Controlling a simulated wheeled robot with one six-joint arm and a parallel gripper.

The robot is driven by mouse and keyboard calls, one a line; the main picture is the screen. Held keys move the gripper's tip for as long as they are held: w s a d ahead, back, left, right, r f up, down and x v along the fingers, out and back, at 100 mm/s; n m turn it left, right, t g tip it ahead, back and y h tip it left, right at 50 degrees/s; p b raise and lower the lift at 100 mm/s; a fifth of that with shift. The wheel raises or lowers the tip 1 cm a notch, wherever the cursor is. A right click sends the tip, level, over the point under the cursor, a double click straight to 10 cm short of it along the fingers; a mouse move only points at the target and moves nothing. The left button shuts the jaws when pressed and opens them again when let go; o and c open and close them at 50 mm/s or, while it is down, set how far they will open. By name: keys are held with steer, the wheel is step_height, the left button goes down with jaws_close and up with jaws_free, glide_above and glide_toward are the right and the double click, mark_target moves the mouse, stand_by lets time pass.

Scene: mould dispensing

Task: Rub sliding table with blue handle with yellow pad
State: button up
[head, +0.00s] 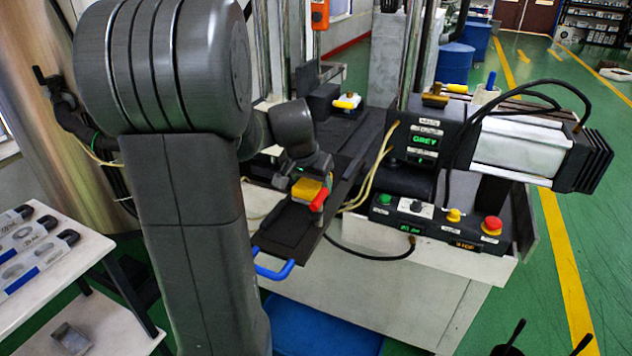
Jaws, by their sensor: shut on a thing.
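The sliding table (287,229) is a dark flat plate projecting from the machine towards me, with a blue handle (273,270) at its near end. My gripper (309,181) is over the plate, shut on the yellow pad (307,191). The pad is low over the dark surface; I cannot tell if it touches. My arm comes down from the left and partly covers the gripper's fingers and the left side of the table.
A red-tipped handle (319,199) stands right beside the pad. A control box (440,224) with coloured buttons and a motor (520,140) are to the right. A white rack (62,262) holding labelled moulds is at left. Cables (372,178) run beside the plate.

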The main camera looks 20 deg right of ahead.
mark_target(304, 190)
steer(key=shift+s+a+f, duration=0.3)
steer(key=shift+s+a, duration=0.3)
steer(key=shift+a, duration=0.05)
steer(key=shift+s+a+f+b, duration=0.25)
steer(key=shift+s+b, duration=0.1)
steer(key=shift+b, duration=0.15)
steer(key=shift+w+r+p, duration=0.1)
steer(key=shift+r+p, duration=0.4)
steer(key=shift+r, duration=0.05)
steer(key=r, duration=0.1)
steer(key=s+a+r+p, duration=0.1)
steer(key=a+r, duration=0.1)
steer(key=shift+s+a+r, duration=0.1)
steer(key=shift+s+a, duration=0.1)
steer(key=shift+s, duration=0.15)
steer(key=shift+w+d+r+p, duration=0.1)
steer(key=shift+d+r+p, duration=0.15)
steer(key=shift+p, duration=0.2)
step_height(304, 190, up, 2)
steer(key=shift+w+d+r+p, duration=0.15)
steer(key=shift+p, duration=0.7)
steer(key=shift+w+d, duration=0.1)
steer(key=shift+d, duration=0.05)
